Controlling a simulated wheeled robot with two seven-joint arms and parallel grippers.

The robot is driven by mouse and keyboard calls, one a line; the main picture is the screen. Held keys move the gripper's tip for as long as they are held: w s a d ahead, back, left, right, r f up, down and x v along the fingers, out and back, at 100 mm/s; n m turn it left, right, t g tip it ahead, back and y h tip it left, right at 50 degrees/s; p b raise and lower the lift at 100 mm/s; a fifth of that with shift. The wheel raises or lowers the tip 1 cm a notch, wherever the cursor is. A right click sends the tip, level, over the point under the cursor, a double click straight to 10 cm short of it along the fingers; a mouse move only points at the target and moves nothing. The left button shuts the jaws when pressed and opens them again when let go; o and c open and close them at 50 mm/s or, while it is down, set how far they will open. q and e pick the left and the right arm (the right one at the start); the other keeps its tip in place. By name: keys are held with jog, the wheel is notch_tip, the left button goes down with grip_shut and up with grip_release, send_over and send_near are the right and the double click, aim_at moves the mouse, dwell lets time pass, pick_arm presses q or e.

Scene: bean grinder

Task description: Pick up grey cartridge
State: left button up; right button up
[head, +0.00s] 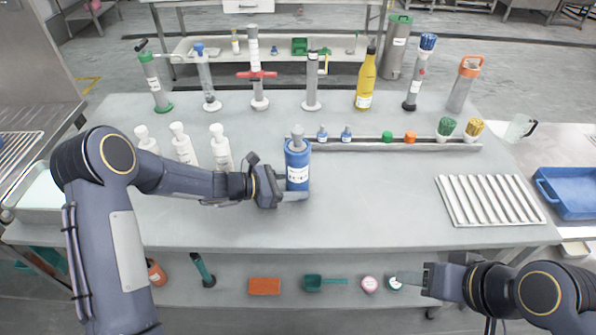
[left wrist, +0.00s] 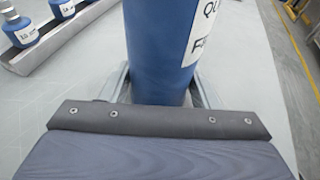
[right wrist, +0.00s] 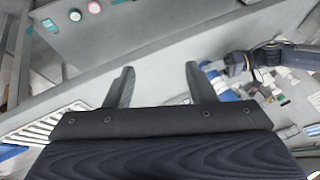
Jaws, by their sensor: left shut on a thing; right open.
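My left gripper (head: 290,188) is shut on a blue bottle (head: 298,160) with a white label and a grey top, upright on the table. In the left wrist view the same blue bottle (left wrist: 155,50) stands between the fingers. A grey cylinder (head: 312,85) with a yellow side part and another grey one (head: 255,60) with a red crossbar stand upright at the back of the table. I cannot tell which thing is the grey cartridge. My right gripper (head: 410,279) is open and empty in front of the table; its spread fingers show in the right wrist view (right wrist: 159,72).
Several white bottles (head: 184,147) stand left of the blue bottle. A yellow bottle (head: 366,80) stands at the back. A ribbed tray (head: 489,200) lies at the right. A lower shelf (head: 225,292) holds small items.

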jog(key=w+d+f+n+g+h, duration=0.35)
jog(key=w+n+h, duration=0.3)
jog(key=n, duration=0.55)
jog(key=n+t, duration=1.6)
jog(key=n, duration=0.7)
send_near(299, 129)
jog(key=f, duration=0.2)
jog(key=shift+g+h, duration=0.25)
jog(key=shift+h, duration=0.1)
jog(key=w, duration=0.4)
jog(key=w+d, duration=0.1)
jog(key=w, duration=0.2)
jog(key=w+r, duration=0.1)
jog(key=w, duration=0.3)
jog(key=shift+w+d, duration=0.3)
jog(key=shift+w, duration=0.05)
jog(key=shift+c, duration=0.4)
